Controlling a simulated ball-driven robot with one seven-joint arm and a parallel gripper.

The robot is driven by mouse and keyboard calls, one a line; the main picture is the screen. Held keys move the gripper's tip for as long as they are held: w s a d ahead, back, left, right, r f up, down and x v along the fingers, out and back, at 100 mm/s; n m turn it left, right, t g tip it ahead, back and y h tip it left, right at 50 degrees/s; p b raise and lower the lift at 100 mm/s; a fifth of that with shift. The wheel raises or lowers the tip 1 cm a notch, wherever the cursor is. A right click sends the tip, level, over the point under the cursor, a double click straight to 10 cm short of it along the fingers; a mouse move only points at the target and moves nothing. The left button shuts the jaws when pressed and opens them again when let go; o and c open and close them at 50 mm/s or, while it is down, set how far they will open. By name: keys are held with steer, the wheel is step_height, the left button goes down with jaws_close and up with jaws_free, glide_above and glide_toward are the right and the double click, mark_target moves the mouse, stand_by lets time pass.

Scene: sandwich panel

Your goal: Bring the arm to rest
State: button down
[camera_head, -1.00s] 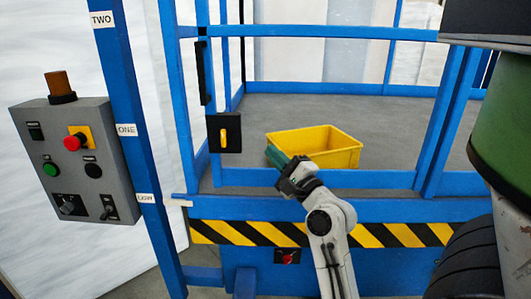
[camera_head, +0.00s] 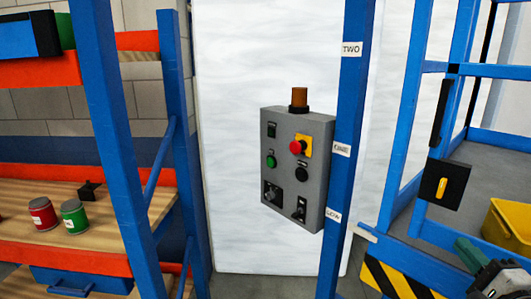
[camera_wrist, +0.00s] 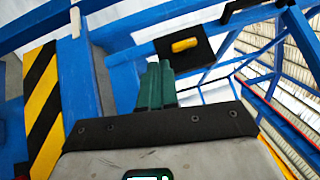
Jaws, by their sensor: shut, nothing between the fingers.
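My gripper (camera_head: 466,250) shows at the lower right edge of the head view. Its green fingers point up and left, and most of my arm is out of frame. In the wrist view the two green fingers (camera_wrist: 157,84) stand side by side, closed together with nothing between them. Behind them is the blue frame with the black latch box (camera_wrist: 184,46) and its yellow handle. The same latch box (camera_head: 442,184) shows in the head view, above and left of my gripper. I cannot tell the exact gap between fingers and frame.
A grey control box (camera_head: 296,170) hangs beside a blue post (camera_head: 347,120) labelled TWO. A yellow bin (camera_head: 510,222) sits at the right edge. Shelves on the left hold a red can (camera_head: 43,217) and a green can (camera_head: 74,217). Yellow-black striping (camera_head: 400,283) runs along the platform edge.

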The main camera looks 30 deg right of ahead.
steer(key=w+a+f+n+g+y, duration=0.2)
steer(key=a+f+n+g+y, duration=0.15)
steer(key=a+f+n, duration=0.4)
steer(key=w+a+f+n+g+y, duration=0.2)
steer(key=a+f+n+g+y, duration=0.15)
steer(key=a+f, duration=0.6)
steer(key=s+a+f+n+g+y, duration=0.1)
steer(key=s+a+f+n+g, duration=0.8)
steer(key=s+a+f+n, duration=0.3)
steer(key=s+f+n, duration=0.1)
steer(key=s, duration=0.1)
steer(key=shift+s+f+y, duration=0.25)
steer(key=shift+s+y, duration=0.05)
